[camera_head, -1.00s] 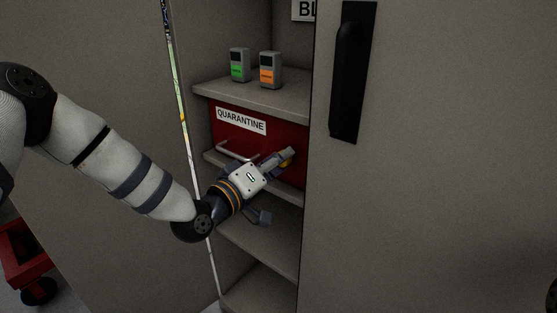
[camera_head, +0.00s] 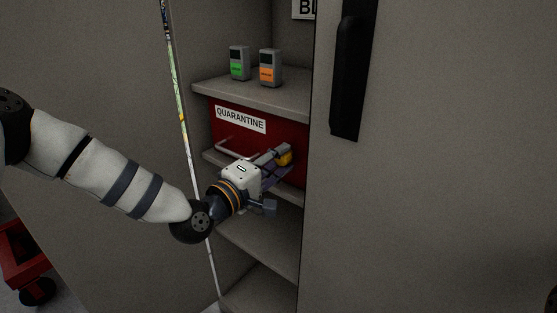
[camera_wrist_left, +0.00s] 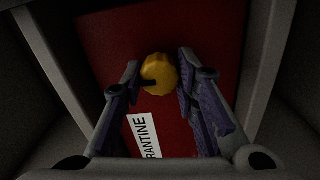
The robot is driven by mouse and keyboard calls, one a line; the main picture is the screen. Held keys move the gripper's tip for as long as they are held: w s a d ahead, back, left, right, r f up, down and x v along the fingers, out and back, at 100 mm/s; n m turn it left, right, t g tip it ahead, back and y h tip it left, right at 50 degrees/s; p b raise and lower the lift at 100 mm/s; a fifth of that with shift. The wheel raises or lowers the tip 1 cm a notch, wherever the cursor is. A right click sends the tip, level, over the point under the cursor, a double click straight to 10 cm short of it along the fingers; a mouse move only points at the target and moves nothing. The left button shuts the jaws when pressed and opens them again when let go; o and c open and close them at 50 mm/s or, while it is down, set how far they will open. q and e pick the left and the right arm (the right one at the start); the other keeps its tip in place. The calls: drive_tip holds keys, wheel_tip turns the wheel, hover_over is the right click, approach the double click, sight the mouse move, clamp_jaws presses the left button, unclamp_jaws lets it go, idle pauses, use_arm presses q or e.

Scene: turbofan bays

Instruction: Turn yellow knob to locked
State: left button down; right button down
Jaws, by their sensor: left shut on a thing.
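The yellow knob (camera_head: 285,157) is on the red panel (camera_head: 285,136) labelled QUARANTINE, inside the cabinet. In the left wrist view the knob (camera_wrist_left: 160,72) is round with a scalloped edge and a dark mark at its lower left. My left gripper (camera_head: 281,162) reaches in from the left and is shut on the knob, with one finger on each side. In the left wrist view the fingers (camera_wrist_left: 159,80) flank the knob. No locked marking is readable. My right gripper is out of view.
A bent metal handle (camera_head: 238,150) is on the panel left of the knob. Two small devices, one green-labelled (camera_head: 239,65) and one orange-labelled (camera_head: 270,70), stand on the shelf above. The cabinet door with a black handle (camera_head: 351,75) is at right. Lower shelves (camera_head: 255,245) look empty.

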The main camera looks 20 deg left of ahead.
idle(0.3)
use_arm(q)
drive_tip(key=c, duration=1.2)
unclamp_jaws()
drive_tip(key=shift+c, duration=0.2)
drive_tip(key=v, duration=1.2)
